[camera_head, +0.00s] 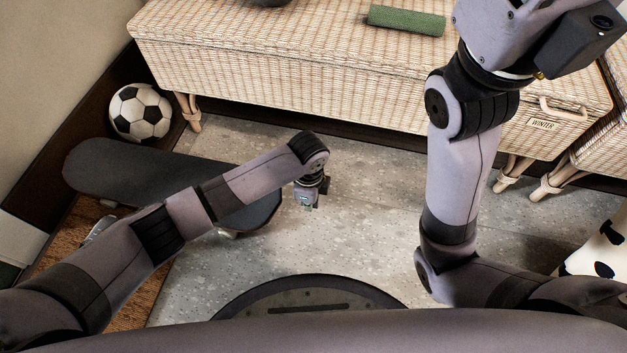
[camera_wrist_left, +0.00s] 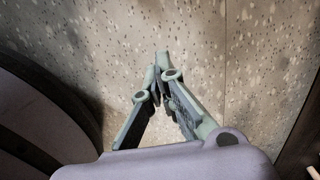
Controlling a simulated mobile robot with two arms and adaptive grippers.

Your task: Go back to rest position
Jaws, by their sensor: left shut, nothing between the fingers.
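My left arm (camera_head: 165,230) comes in from the left and reaches over the skateboard. My left gripper (camera_head: 307,203) hangs down above the bare floor, small in the head view. In the left wrist view the left gripper (camera_wrist_left: 162,60) has its fingertips together with nothing between them, over speckled floor. My right arm (camera_head: 455,170) rises at the right in front of the wicker bench. Its wrist (camera_head: 540,40) is at the top right, and its fingers are outside the picture.
A wicker bench (camera_head: 270,75) spans the back, with a rolled green mat (camera_head: 406,20) on top. A soccer ball (camera_head: 140,112) and a dark skateboard (camera_head: 110,170) are at the left. A spotted black-and-white object (camera_head: 606,250) is at the right edge. The middle floor (camera_head: 370,220) is clear.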

